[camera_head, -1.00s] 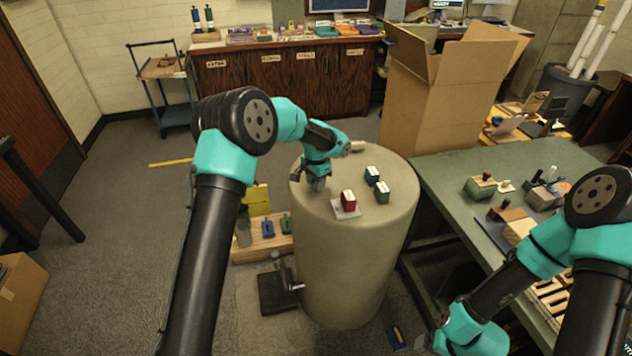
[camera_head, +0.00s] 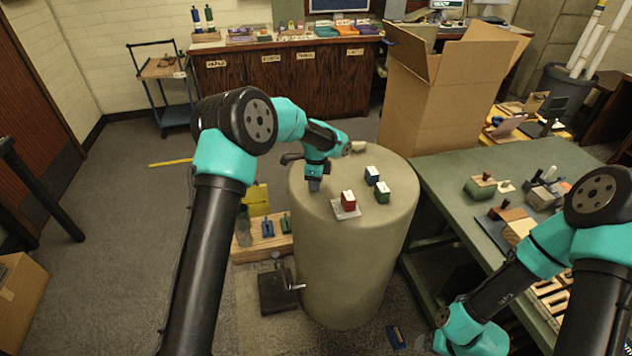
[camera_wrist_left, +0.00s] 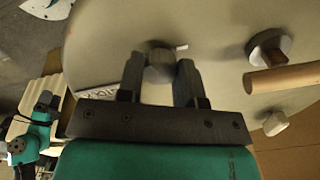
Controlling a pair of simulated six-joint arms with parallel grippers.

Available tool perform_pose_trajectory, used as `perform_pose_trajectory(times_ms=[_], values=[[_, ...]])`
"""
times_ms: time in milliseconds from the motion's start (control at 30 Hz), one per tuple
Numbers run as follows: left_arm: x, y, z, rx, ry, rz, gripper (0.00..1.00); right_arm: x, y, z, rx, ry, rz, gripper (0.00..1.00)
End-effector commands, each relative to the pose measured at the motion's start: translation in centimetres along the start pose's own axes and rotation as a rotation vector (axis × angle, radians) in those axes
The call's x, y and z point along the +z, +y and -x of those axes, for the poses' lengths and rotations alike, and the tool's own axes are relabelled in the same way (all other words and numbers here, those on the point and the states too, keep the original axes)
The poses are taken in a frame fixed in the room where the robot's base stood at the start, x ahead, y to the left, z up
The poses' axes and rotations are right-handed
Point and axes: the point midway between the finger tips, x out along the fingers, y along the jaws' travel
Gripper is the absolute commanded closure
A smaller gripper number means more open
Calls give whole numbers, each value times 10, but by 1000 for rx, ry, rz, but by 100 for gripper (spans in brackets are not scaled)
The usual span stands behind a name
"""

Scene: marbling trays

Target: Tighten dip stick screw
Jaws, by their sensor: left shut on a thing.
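My left gripper (camera_head: 314,185) points down at the top of a pale round drum (camera_head: 352,270), near the top's left edge. In the left wrist view its two fingers (camera_wrist_left: 160,72) are shut on a small grey round knob (camera_wrist_left: 159,60), which seems to be the screw. The fingers hide the knob's sides, and the head view does not show it clearly. A second grey knob (camera_wrist_left: 268,48) with a wooden rod (camera_wrist_left: 285,78) beside it shows to the right there, with a small pale knob (camera_wrist_left: 276,122) below. My right gripper is out of view; only its arm shows.
A cardboard box (camera_head: 435,105) stands behind. A green table (camera_head: 450,170) is at the right.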

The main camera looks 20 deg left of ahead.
Motion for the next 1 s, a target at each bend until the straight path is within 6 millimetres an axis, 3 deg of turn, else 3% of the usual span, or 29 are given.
perform_pose_trajectory(times_ms=[1000], values=[[0,0,1,-2,-1,-965,90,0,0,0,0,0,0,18]])
